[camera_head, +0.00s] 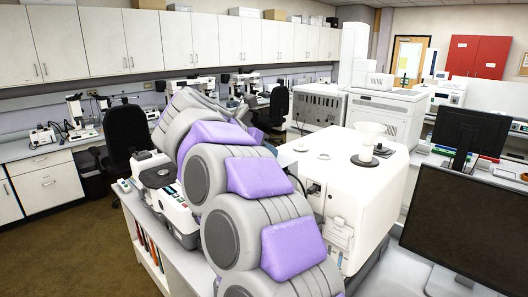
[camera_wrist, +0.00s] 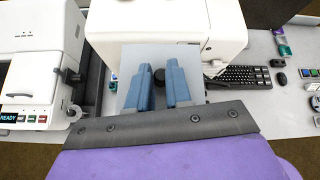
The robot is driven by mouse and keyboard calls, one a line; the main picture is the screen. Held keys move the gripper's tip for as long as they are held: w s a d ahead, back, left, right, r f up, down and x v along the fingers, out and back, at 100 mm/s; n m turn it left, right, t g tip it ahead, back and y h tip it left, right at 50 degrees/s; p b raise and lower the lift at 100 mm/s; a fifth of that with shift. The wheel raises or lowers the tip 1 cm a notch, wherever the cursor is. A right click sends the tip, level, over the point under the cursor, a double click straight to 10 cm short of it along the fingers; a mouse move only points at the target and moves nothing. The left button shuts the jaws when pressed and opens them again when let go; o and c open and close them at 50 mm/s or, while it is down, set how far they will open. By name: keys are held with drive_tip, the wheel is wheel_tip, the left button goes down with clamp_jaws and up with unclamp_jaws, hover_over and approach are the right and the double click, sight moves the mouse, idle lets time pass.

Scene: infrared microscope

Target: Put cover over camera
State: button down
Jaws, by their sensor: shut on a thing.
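In the wrist view, my gripper (camera_wrist: 158,67) has two blue fingers with a small black round knob (camera_wrist: 159,75) between their tips. The knob appears to belong to a flat pale grey plate (camera_wrist: 190,55), probably the cover, which shows behind and around the fingers. My gripper is shut on the cover at this knob. A large white instrument housing (camera_wrist: 225,25) lies just beyond the plate; it also shows in the head view (camera_head: 345,185). In the head view my purple and grey arm hides the gripper. I cannot pick out the camera for certain.
A white funnel-shaped part (camera_head: 369,140) stands on the housing's top. A white device with a READY display (camera_wrist: 28,85) is at left in the wrist view. A keyboard (camera_wrist: 240,77) and mouse (camera_wrist: 281,79) lie at right. A dark monitor (camera_head: 465,225) stands front right.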

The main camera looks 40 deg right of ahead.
drive_tip(key=shift+s+d+f+b, duration=0.15)
drive_tip(key=shift+s+f+b, duration=0.15)
drive_tip(key=shift+s+f, duration=0.4)
drive_tip(key=shift+d, duration=0.35)
idle(0.5)
drive_tip(key=shift+w+b, duration=0.3)
drive_tip(key=shift+w, duration=0.1)
idle(0.8)
drive_tip(key=c, duration=1.3)
unclamp_jaws()
drive_tip(key=shift+r, duration=0.1)
drive_tip(key=shift+o, duration=1)
drive_tip(key=shift+w+a+r, duration=0.2)
drive_tip(key=shift+a+r, duration=0.2)
drive_tip(key=shift+a, duration=0.2)
drive_tip(key=shift+w+a+r, duration=0.2)
drive_tip(key=shift+a+r, duration=0.35)
drive_tip(key=shift+a, duration=0.2)
drive_tip(key=shift+s+r+v, duration=0.1)
drive_tip(key=shift+v, duration=0.85)
drive_tip(key=shift+s+r+v, duration=0.1)
drive_tip(key=shift+v, duration=0.9)
drive_tip(key=shift+d, duration=0.15)
